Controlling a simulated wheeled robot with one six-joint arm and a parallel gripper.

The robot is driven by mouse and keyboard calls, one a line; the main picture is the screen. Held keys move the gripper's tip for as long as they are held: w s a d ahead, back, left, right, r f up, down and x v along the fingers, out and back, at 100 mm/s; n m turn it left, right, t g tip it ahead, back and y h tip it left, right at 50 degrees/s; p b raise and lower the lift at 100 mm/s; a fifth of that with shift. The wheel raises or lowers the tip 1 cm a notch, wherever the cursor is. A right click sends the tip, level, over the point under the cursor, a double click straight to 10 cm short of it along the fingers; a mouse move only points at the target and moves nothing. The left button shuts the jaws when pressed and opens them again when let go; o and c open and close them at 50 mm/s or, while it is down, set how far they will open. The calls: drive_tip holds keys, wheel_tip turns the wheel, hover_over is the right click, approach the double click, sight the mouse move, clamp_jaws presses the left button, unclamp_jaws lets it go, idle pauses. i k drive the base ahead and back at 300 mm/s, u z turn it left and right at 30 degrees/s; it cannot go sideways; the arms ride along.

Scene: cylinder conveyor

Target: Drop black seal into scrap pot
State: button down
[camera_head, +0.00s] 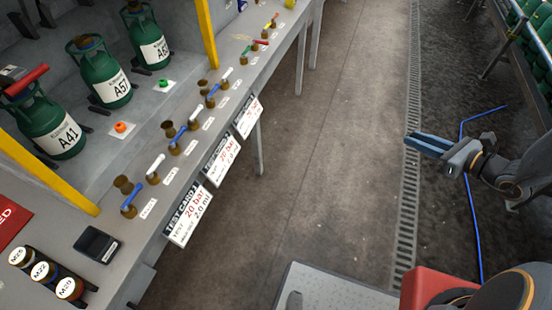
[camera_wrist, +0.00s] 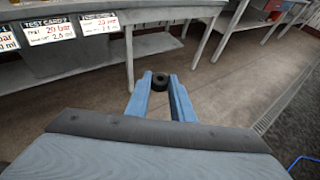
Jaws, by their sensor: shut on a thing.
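My gripper (camera_head: 413,142) is at the right in the head view, out over the floor and well away from the bench. In the wrist view its two blue fingers are shut on a small black ring, the black seal (camera_wrist: 160,81), held at the fingertips. The seal cannot be made out in the head view. I cannot identify a scrap pot in either view.
A grey bench (camera_head: 180,205) runs along the left with brass valves, test cards (camera_head: 188,215) and green cylinders (camera_head: 110,85). Labelled round pots (camera_head: 44,272) and a black square item (camera_head: 97,244) sit at its near end. The middle floor is clear; green cylinders stand far right.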

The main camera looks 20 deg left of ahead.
sight(101, 243)
drive_tip(key=k, duration=0.65)
drive_tip(key=u, duration=1.85)
